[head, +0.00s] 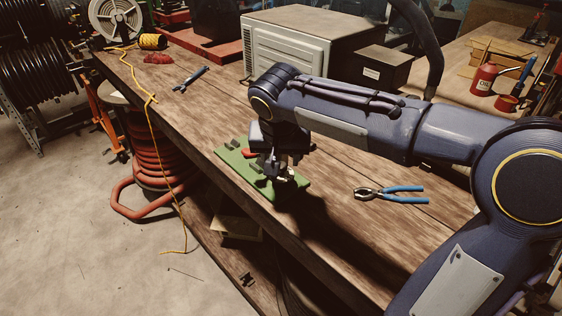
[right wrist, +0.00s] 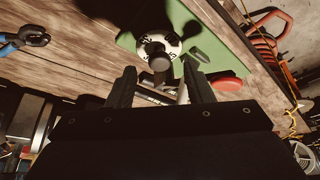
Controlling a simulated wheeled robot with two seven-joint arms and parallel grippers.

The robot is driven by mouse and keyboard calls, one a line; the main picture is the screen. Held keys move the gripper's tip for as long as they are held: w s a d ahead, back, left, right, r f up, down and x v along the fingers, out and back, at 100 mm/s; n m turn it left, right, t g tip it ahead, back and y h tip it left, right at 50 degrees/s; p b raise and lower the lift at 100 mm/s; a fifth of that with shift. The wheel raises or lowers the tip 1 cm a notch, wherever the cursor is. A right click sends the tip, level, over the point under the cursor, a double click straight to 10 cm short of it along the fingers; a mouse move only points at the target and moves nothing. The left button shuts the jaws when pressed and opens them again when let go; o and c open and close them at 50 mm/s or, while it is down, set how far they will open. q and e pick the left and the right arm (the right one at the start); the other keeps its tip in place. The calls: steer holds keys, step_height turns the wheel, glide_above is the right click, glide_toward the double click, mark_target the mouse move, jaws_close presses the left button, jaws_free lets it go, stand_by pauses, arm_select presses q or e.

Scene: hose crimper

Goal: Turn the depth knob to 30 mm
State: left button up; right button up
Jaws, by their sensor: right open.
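The hose crimper's green base plate (head: 292,183) sits near the front edge of the wooden bench, partly hidden by my right gripper (head: 272,168). In the right wrist view the green plate (right wrist: 215,40) carries a round white dial (right wrist: 174,43) with dark marks and a dark knob (right wrist: 159,62) in its middle. The marks are too small to read for a setting. My right gripper (right wrist: 159,68) is open, with its fingers on either side of the knob in the picture. I cannot tell whether they touch it. My left gripper is out of view.
A red part (right wrist: 228,85) sits beside the dial. Blue-handled pliers (head: 392,193) lie on the bench to the right. A white-fronted box (head: 285,60) and a dark box (head: 381,70) stand behind my arm.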

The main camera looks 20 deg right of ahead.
mark_target(281, 175)
steer(key=shift+x, duration=1.2)
steer(key=shift+d, duration=0.1)
steer(key=c, duration=1)
steer(key=shift+n, duration=0.3)
